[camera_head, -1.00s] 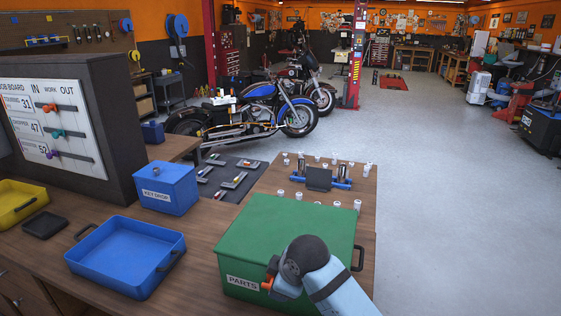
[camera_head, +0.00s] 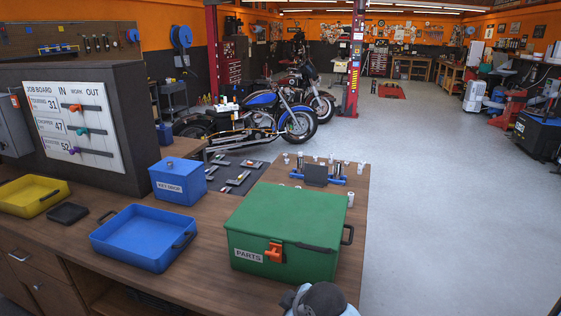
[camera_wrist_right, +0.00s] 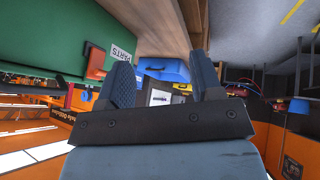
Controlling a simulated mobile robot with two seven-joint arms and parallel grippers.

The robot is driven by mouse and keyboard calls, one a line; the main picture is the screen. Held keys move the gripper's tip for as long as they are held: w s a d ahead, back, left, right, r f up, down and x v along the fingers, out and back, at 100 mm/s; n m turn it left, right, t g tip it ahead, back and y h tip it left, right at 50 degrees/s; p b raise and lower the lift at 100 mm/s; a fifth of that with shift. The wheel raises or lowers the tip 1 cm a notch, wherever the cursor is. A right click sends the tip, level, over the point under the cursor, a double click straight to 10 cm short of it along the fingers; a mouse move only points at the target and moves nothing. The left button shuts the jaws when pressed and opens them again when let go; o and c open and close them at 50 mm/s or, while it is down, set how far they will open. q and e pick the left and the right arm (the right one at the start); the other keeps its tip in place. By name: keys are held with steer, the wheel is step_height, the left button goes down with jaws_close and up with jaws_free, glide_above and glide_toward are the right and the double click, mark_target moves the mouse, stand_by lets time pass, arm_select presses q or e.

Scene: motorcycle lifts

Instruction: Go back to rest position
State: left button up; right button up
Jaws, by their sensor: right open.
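My right arm shows only as a dark rounded joint at the bottom edge of the head view; its gripper is not visible there. In the right wrist view my right gripper (camera_wrist_right: 168,90) is open, with two dark textured fingers apart and nothing between them. The green PARTS box (camera_head: 285,225) stands closed on the bench, with an orange latch (camera_head: 274,253) on its front. The box also shows at the upper left of the right wrist view (camera_wrist_right: 55,35), apart from the fingers. My left gripper is not in view.
On the wooden bench (camera_head: 205,285) are a blue tray (camera_head: 140,262), a blue KEY DROP box (camera_head: 178,190), a yellow tray (camera_head: 20,205), a small black tray (camera_head: 68,213) and the job board (camera_head: 80,127). Motorcycles stand behind. Open floor (camera_head: 440,200) lies to the right.

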steer(key=s+d+f+m+t, duration=0.2)
steer(key=s+d+f+m, duration=0.3)
steer(key=s+d+f, duration=0.3)
steer(key=s+d+f+m+t+h, duration=0.1)
steer(key=s+d+f+m+t, duration=0.2)
steer(key=s+d+f, duration=0.6)
steer(key=s+d+m, duration=0.1)
steer(key=s+m, duration=0.1)
steer(key=s, duration=0.4)
steer(key=shift+h, duration=0.3)
steer(key=shift+f, duration=0.1)
